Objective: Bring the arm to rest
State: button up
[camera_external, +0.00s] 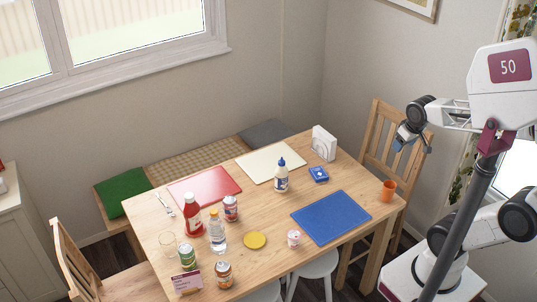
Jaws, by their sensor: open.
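My gripper (411,137) is at the upper right, raised in front of the wooden chair at the table's right end. Its jaws are small in this view; they are open and I see nothing held between them. It is apart from the wooden table (270,212) and from the things on it. My arm is folded at the right side of the picture.
On the table stand a ketchup bottle (193,215), a clear bottle (217,232), several jars and cans, a glue bottle (281,176), an orange cup (388,190) and a napkin holder (323,143). A blue mat (332,218) lies flat nearby. Chairs (376,140) flank the table.

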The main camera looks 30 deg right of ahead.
jog(key=s, duration=0.3)
jog(key=shift+d+f+g, duration=0.15)
jog(key=shift+d+g, duration=0.1)
jog(key=shift+g, duration=0.05)
